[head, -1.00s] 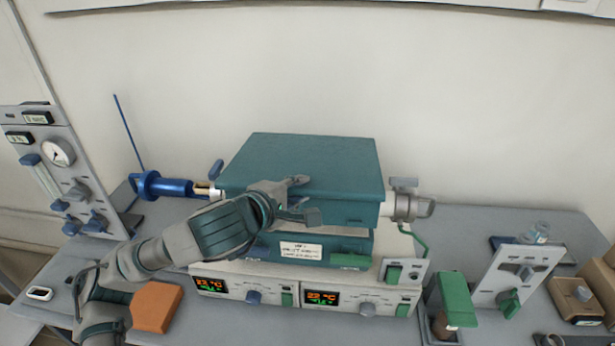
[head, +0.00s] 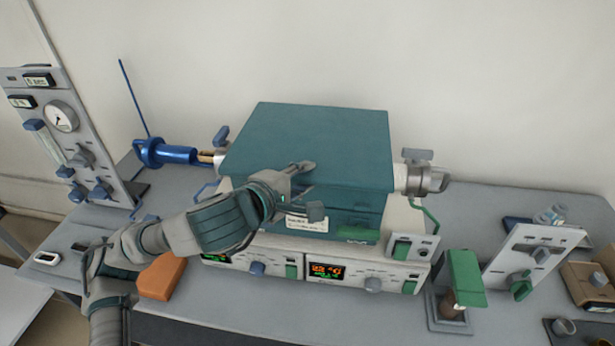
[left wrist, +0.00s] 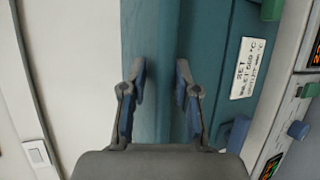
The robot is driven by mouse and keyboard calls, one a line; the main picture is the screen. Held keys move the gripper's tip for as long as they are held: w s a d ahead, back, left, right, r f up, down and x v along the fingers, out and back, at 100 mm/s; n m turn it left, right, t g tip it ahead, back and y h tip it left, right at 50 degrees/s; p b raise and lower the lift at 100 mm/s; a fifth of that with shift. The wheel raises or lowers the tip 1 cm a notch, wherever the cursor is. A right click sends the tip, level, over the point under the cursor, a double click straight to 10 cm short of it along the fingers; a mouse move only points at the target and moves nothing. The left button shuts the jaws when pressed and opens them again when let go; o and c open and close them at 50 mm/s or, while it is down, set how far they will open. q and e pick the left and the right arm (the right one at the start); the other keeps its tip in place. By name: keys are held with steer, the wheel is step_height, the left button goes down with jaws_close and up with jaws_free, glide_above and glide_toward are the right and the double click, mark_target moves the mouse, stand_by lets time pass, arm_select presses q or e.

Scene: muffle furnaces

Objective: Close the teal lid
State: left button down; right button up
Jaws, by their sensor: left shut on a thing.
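The teal lid (head: 310,140) is the large boxy top of the furnace in the middle of the bench in the head view. It sits low over the teal lower body (head: 349,221), which carries a white label. My left gripper (head: 310,189) is at the lid's front edge, left of its middle, with one finger above and one below. It is shut on the lid. In the left wrist view the two fingers (left wrist: 160,85) flank the lid's teal edge (left wrist: 160,40). The gripper hides part of the front seam. My right gripper is not in view.
A blue cylinder fitting (head: 168,154) joins the furnace's left side, and a grey valve (head: 425,178) its right. An orange block (head: 162,276) lies front left. A green-topped stand (head: 465,277) and a sloped panel (head: 528,275) are at the right. A gauge panel (head: 62,140) stands far left.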

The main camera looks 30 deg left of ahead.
arm_select(q)
steer(key=c, duration=1.1)
jaws_free()
steer(key=shift+a+f, duration=0.1)
steer(key=shift+f, duration=0.8)
steer(key=shift+a, duration=0.3)
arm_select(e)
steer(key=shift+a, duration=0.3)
arm_select(q)
steer(key=shift+r, duration=0.1)
steer(key=shift+s, duration=0.1)
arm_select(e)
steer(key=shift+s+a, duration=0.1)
arm_select(q)
steer(key=v, duration=1.2)
steer(key=shift+r, duration=0.25)
